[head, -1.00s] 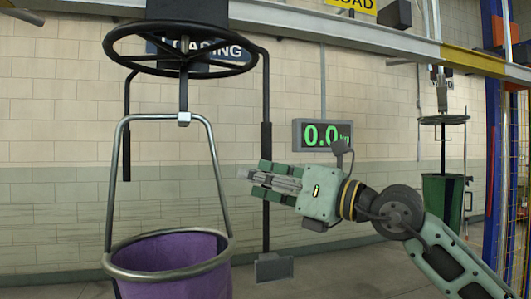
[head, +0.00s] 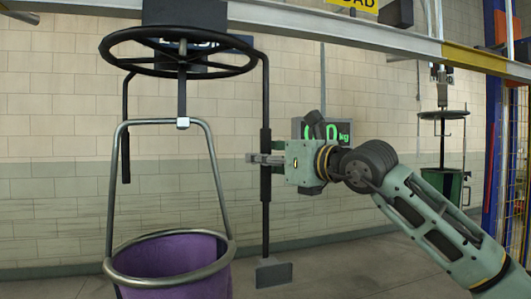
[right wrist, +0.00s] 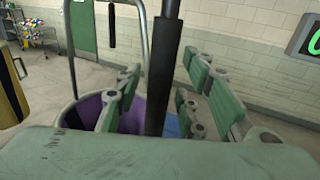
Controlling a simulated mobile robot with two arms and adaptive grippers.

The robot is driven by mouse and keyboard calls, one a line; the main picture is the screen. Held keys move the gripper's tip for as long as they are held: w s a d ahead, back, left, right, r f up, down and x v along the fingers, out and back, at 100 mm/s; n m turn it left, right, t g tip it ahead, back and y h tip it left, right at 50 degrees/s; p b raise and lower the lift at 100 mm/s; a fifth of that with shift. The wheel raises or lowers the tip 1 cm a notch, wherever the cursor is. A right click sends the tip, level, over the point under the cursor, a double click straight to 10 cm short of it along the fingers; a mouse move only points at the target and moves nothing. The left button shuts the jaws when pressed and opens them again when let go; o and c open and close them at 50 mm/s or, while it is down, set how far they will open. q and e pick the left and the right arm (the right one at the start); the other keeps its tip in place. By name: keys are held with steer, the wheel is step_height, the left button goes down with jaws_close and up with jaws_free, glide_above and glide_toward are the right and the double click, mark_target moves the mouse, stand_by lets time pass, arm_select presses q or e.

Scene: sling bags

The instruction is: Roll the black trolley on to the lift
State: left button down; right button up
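The black trolley (head: 178,52) hangs at the left of the head view, below the overhead rail (head: 330,30). It has a spoked ring and long black rods. A purple bag (head: 175,260) with a grey metal rim and bail hangs from its hook. My right gripper (head: 258,159) is at the thicker grip of the right-hand rod (head: 265,220). In the right wrist view, this rod (right wrist: 164,65) stands between the separated green fingers (right wrist: 163,100), with gaps showing on both sides. I cannot make out the lift. My left gripper is not in view.
A display with green digits (head: 335,130) on the wall is partly hidden behind my right arm. A similar black hanger (head: 442,117) with a green bag (head: 452,187) hangs farther right, near blue and orange posts (head: 495,130). Floor below is open.

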steer(key=shift+c, duration=0.2)
jaws_close()
stand_by(0.5)
